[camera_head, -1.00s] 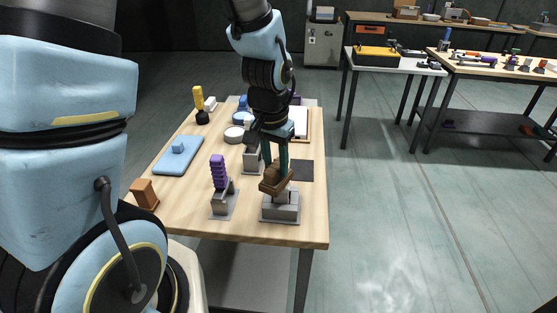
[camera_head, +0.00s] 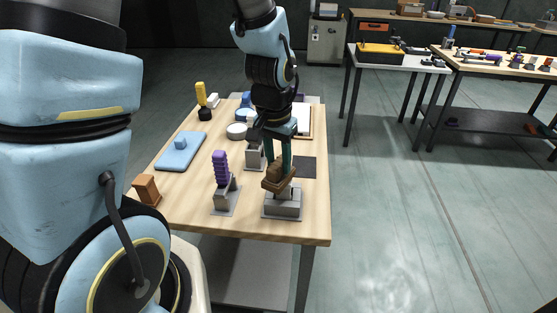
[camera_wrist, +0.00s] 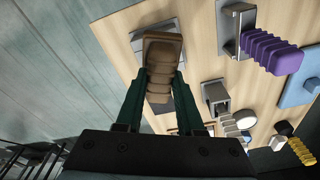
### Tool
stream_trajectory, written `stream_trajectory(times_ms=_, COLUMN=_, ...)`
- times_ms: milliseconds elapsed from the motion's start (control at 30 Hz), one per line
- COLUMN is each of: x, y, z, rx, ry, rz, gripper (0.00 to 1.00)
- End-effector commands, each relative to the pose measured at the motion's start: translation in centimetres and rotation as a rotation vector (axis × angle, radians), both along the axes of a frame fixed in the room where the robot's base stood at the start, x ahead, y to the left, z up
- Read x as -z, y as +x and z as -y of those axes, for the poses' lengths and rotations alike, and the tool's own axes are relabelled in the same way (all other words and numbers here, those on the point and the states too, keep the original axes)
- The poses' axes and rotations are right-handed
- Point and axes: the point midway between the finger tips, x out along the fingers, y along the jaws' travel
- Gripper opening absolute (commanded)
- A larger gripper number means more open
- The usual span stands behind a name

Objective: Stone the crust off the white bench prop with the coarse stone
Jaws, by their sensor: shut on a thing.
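My gripper (camera_head: 279,168) is shut on a brown block with a ridged grip, which looks like the coarse stone (camera_head: 279,180). In the wrist view the gripper's two green fingers (camera_wrist: 158,82) clasp the sides of the coarse stone (camera_wrist: 162,52). The stone is tilted and sits over a grey block-shaped holder (camera_head: 283,208) near the table's front right corner. A short grey piece shows between stone and holder; I cannot tell whether they touch. The white bench prop and its crust cannot be made out clearly here; the stone hides what is beneath.
A purple ridged handle (camera_head: 220,168) stands in a grey stand to the left. A blue board (camera_head: 181,152), a brown block (camera_head: 147,189), a yellow-handled tool (camera_head: 201,96) and a dark mat (camera_head: 304,167) are also on the wooden table (camera_head: 260,232). Floor to the right is clear.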

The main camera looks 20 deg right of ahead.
Motion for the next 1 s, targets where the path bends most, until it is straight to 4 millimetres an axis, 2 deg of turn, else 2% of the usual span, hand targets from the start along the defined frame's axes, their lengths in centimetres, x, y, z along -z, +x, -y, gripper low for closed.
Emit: stream_trajectory(times_ms=1000, x=0.76, y=0.22, z=0.25, rx=0.000, ry=-0.001, rz=0.001, gripper=0.00)
